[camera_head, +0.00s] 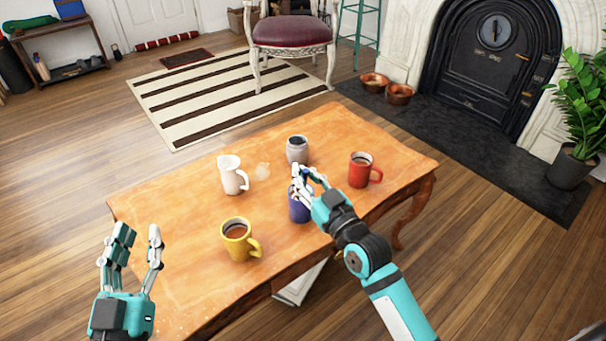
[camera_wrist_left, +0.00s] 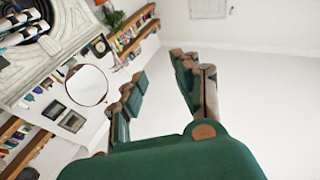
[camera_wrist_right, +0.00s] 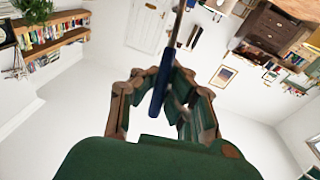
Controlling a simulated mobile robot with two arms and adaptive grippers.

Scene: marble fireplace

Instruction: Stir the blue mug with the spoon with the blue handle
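The blue mug (camera_head: 298,211) stands upright on the wooden table, partly covered by my right gripper (camera_head: 303,184). In the right wrist view, the blue-handled spoon (camera_wrist_right: 163,88) lies between the fingers of my right gripper (camera_wrist_right: 158,76), which are closed about its handle. Its grey metal part runs up out of the top of that view. In the head view the spoon is mostly hidden by the fingers, so I cannot tell whether its bowl is inside the mug. My left gripper (camera_head: 138,233) is open and empty beside the table's left end; it also shows in the left wrist view (camera_wrist_left: 158,75).
The table (camera_head: 170,215) also holds a yellow mug (camera_head: 238,242) with dark contents, a white mug (camera_head: 230,174), a grey cup (camera_head: 297,149) and a red mug (camera_head: 360,170). The red mug is right of my right gripper. The table's left end is clear.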

